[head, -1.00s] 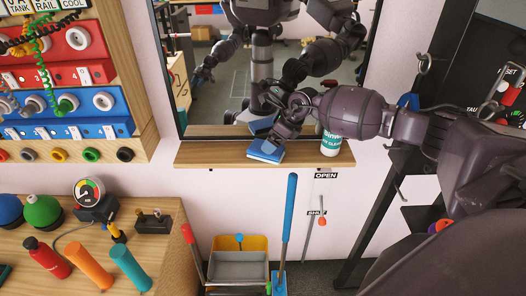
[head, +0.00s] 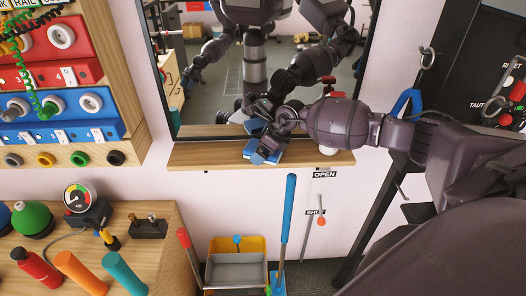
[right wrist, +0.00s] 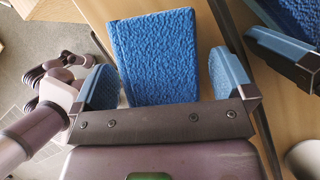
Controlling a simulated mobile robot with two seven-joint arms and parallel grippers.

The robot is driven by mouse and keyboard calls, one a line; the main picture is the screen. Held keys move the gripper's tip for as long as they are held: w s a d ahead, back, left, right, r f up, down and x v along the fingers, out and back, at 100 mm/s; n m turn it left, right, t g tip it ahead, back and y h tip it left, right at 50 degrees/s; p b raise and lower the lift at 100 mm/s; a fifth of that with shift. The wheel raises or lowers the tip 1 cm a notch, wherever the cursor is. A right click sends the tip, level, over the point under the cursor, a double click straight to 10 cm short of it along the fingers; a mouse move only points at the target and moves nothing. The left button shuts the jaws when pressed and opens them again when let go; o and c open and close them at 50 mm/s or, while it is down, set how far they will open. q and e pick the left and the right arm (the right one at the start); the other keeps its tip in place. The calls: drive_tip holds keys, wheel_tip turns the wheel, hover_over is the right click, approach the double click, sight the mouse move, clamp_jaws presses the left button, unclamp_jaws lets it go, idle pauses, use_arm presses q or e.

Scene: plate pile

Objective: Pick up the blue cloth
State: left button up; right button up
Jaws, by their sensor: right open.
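The blue cloth (right wrist: 155,50), a thick textured block, lies on the wooden shelf (head: 200,157) below the mirror. My right gripper (right wrist: 162,80) is open, with its two blue-padded fingers on either side of the cloth's near end. Gaps show between the fingers and the cloth. My left gripper is not directly in view.
The mirror (head: 210,100) stands right behind the shelf and reflects my body. A blue-handled pole (head: 288,220) and a yellow bucket (head: 238,244) stand below. A wooden bench (head: 165,255) with bottles and a gauge is at left.

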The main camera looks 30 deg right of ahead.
drive_tip(key=shift+f, duration=0.1)
drive_tip(key=shift+c, duration=0.5)
drive_tip(key=c, duration=0.9)
drive_tip(key=shift+c, duration=0.2)
